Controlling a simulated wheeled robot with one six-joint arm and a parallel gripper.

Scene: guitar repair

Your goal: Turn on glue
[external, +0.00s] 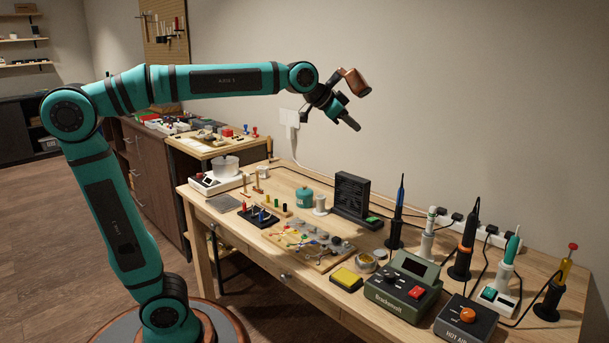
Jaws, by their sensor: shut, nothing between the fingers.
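My gripper (352,124) hangs in the air above the back of the workbench, high over the tools and apart from them. Its fingers look shut and empty. No label in view reads glue, so I cannot tell for sure which device it is. A white device with a pot (225,168) and a red button stands at the bench's far left end. A teal-tipped tool (512,248) stands in a white base (497,301) with a teal-green button near the right end. My gripper touches neither. Whether either device is on cannot be seen.
Cables and a power strip (480,231) run along the wall.

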